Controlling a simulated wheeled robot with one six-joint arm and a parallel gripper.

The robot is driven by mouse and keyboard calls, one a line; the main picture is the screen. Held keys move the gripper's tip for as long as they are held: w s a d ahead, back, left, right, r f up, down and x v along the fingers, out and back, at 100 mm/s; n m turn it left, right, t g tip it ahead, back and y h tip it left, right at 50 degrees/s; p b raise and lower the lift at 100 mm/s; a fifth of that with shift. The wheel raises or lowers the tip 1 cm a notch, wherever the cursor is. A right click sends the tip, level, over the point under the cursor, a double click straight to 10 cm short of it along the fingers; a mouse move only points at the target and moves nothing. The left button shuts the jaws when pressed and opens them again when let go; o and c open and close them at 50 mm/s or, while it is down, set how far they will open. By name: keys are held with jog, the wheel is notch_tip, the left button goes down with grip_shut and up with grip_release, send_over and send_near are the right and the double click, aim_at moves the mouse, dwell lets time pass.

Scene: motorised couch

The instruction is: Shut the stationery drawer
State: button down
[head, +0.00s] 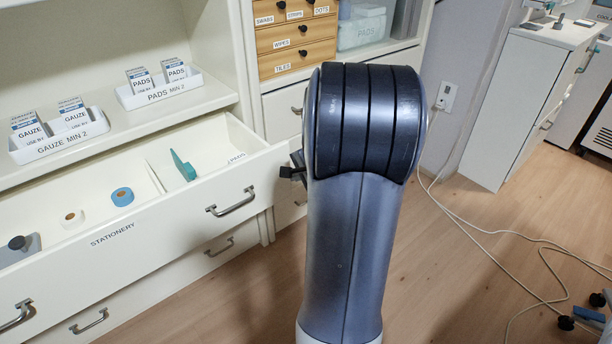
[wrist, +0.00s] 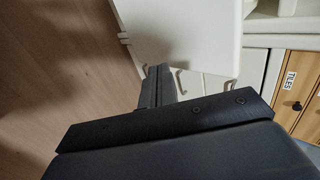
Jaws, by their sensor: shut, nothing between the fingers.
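The stationery drawer (head: 150,222) is pulled well out of the white cabinet in the head view. Its white front carries the label STATIONERY and metal handles, one of them the right handle (head: 231,203). My gripper (head: 288,172) shows as a small dark shape at the right end of the drawer front, partly hidden behind my arm. In the wrist view my gripper (wrist: 158,84) is shut and empty, its fingers together. A white panel (wrist: 185,30), apparently the drawer's end, lies just beyond the fingertips. I cannot tell whether they touch it.
The drawer holds a teal object (head: 183,166), a blue roll (head: 122,196) and a cream roll (head: 73,217). Gauze (head: 60,142) and pads trays (head: 160,94) sit on the shelf above. White cables (head: 480,228) cross the floor at right. Floor before the drawer is clear.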

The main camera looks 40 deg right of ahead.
jog(key=shift+w+f+p, duration=0.2)
jog(key=shift+w+p, duration=0.15)
jog(key=shift+w, duration=1.95)
